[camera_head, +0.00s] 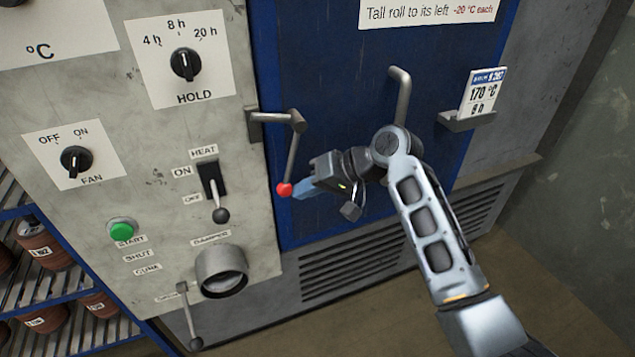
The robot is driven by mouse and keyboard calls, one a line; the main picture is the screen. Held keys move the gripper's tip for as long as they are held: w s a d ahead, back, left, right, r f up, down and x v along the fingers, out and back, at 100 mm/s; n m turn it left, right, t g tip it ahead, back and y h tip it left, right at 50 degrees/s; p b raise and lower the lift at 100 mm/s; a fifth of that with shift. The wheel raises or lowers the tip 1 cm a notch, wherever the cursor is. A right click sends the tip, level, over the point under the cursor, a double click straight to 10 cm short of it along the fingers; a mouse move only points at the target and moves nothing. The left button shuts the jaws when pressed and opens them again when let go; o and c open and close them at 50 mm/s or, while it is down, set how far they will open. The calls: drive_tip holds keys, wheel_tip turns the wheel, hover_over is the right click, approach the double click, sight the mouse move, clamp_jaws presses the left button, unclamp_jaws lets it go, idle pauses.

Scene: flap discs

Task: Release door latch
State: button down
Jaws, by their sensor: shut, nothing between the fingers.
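The blue oven door (330,95) fills the upper middle and looks shut. The latch (293,150) is a grey metal lever at the door's left edge. Its arm hangs down and ends in a red ball knob (285,190). My gripper (298,191) is shut, with nothing held, and its blue fingertips point left at the red knob. The tips are beside the knob or touching it; I cannot tell which. A grey bar handle (402,95) is on the door, above my wrist.
A grey control panel left of the door has a heat switch (212,190), a green start button (122,230) and a damper lever (190,318). A card holder (466,121) juts out at the right. Shelves with brown rolls (38,243) stand at the lower left. The floor at lower right is clear.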

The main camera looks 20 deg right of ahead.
drive_tip(key=a+r+m+t+y+b, duration=0.1)
drive_tip(key=a+r+m+y+b, duration=0.1)
drive_tip(key=a+y+b, duration=0.1)
drive_tip(key=a+r+m+t+y+b, duration=0.2)
drive_tip(key=a+r+y+b, duration=0.1)
drive_tip(key=a+y, duration=0.1)
drive_tip(key=a+r+m+t+y+b, duration=0.1)
drive_tip(key=a+r+y+b, duration=0.2)
drive_tip(key=a, duration=0.2)
drive_tip(key=shift+a+r+m+t+y, duration=0.15)
drive_tip(key=shift+a+m+t+y, duration=0.15)
drive_tip(key=shift+m+t, duration=0.1)
drive_tip(key=shift+r, duration=0.15)
idle(0.3)
drive_tip(key=s+d+f+b, duration=0.5)
drive_tip(key=d+f, duration=0.2)
drive_tip(key=d, duration=0.1)
drive_tip(key=shift+s+d+f, duration=0.15)
drive_tip(key=shift+s+d, duration=0.05)
drive_tip(key=shift+s, duration=0.15)
idle(0.3)
